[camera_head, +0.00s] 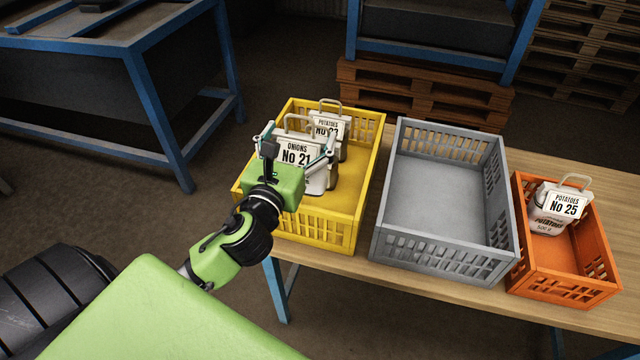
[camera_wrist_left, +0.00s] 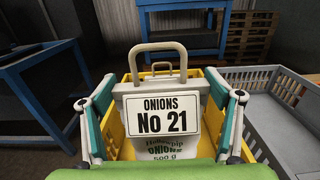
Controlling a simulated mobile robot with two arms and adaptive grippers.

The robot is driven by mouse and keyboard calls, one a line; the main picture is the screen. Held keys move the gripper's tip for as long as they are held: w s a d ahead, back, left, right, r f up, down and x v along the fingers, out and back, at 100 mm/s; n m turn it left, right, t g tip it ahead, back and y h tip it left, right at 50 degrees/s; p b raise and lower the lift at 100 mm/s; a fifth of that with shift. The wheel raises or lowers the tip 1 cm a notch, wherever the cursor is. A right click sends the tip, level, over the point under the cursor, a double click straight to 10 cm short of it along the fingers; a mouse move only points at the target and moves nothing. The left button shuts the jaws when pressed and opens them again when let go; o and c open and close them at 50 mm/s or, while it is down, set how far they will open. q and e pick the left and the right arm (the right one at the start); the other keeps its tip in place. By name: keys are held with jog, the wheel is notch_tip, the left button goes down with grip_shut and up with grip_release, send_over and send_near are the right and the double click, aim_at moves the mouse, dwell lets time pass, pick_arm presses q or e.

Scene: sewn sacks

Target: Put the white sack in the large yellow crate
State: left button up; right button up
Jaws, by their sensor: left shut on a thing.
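The white sack (camera_head: 316,182) has a grey handle and a label reading ONIONS No 21. My left gripper (camera_head: 297,152) is shut on it, one finger on each side. In the left wrist view the sack (camera_wrist_left: 167,142) stands upright between the fingers, its label facing the camera. In the head view the sack is within the outline of the large yellow crate (camera_head: 316,232), near its left side. I cannot tell whether its base touches the crate floor. My gripper and wrist hide part of the sack and the crate's near left corner. My right gripper is not in view.
Another sack, labelled POTATOES (camera_head: 331,124), stands at the back of the yellow crate. An empty grey crate (camera_head: 443,262) is beside it. An orange crate (camera_head: 563,287) on the right holds a sack labelled POTATOES No 25 (camera_head: 547,222). The yellow crate's right part is free.

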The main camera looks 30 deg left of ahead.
aim_at(302, 161)
pick_arm(q)
jog(key=shift+w+f+b, duration=0.2)
jog(key=shift+f+b, duration=0.3)
jog(key=shift+f, duration=0.3)
notch_tip(302, 161, down, 6)
jog(key=shift+r+b, duration=0.1)
jog(key=shift+b, duration=0.7)
notch_tip(302, 161, down, 3)
jog(key=shift+w+a+f+b, duration=0.1)
jog(key=shift+f+b, duration=0.1)
jog(key=shift+b, duration=0.4)
jog(key=shift+f, duration=0.2)
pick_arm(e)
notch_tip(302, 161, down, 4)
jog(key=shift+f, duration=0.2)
pick_arm(q)
jog(key=shift+f, duration=0.1)
jog(key=o, duration=2.1)
jog(key=shift+f, duration=0.1)
